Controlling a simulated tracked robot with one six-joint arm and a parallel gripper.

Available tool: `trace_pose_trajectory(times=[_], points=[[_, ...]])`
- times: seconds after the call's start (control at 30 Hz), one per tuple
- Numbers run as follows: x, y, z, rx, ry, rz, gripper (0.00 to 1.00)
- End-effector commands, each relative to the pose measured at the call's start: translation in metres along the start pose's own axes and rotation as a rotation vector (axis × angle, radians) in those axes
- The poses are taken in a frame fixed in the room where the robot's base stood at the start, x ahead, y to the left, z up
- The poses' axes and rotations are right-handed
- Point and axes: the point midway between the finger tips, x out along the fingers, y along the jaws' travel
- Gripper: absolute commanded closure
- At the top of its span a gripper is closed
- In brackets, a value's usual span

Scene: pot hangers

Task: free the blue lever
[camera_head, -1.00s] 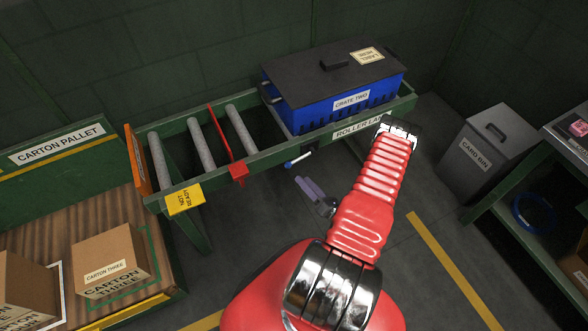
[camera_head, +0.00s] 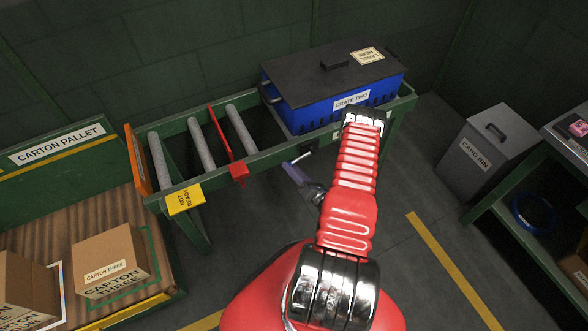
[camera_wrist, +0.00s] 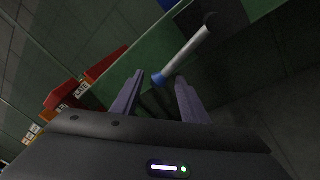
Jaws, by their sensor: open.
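The blue lever (camera_wrist: 190,55) is a pale rod with a blue end on the front side of the roller table. In the wrist view its blue end lies between my fingertips (camera_wrist: 159,80), with a finger on either side. I cannot tell whether either finger touches it. In the head view the lever (camera_head: 302,156) is small, and my gripper (camera_head: 290,168) reaches its lower left end, partly covering it. My gripper is open. The dark mount at the lever's other end shows in the wrist view.
The roller table (camera_head: 262,155) carries the blue crate two (camera_head: 312,115) with a dark lid (camera_head: 300,78). A red stop bar (camera_head: 222,138) stands among the rollers, left of the lever. A yellow "not ready" tag (camera_head: 186,198) hangs at the table's left. Floor in front is open.

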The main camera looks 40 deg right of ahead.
Motion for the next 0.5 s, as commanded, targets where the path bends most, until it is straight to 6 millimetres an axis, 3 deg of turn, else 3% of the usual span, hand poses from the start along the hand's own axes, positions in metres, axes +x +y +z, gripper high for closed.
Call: trace_pose_trajectory(times=[0.07, 0.5], points=[[-0.0002, 0.0, 0.0001, 0.0, 0.0, 0.0, 0.6], [-0.0005, -0.0001, 0.0001, 0.0, 0.0, 0.0, 0.9]])
